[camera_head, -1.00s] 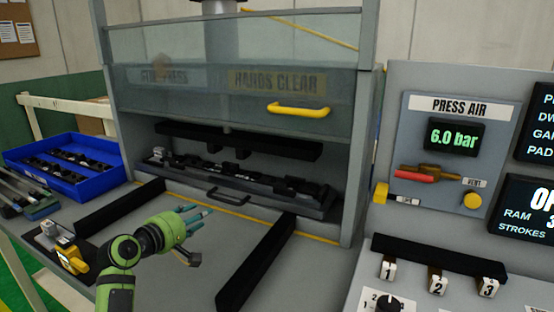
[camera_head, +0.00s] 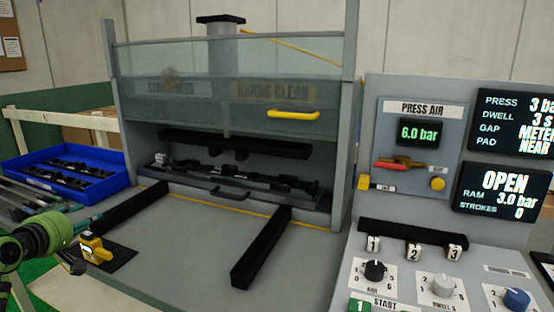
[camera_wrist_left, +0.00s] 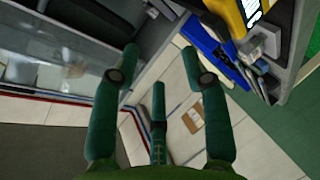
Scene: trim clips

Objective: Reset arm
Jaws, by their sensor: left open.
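My left gripper (camera_head: 82,226), with green wrist and teal fingers, is at the left edge of the head view, beside the yellow device (camera_head: 95,248) on its black pad (camera_head: 118,259). In the left wrist view the gripper's fingers (camera_wrist_left: 160,75) are spread apart with nothing between them. The yellow device (camera_wrist_left: 232,14) shows there at the top, apart from the fingers. My right gripper is in neither view. The press (camera_head: 230,90) has its clear guard with a yellow handle (camera_head: 293,115) above a tray (camera_head: 235,190) of dark parts.
Two black rails (camera_head: 262,245) (camera_head: 125,207) run forward from the press over a clear grey deck. A blue bin (camera_head: 105,187) with dark parts stands at the left. The control panel (camera_head: 405,265) at the right has knobs, and its screen reads OPEN.

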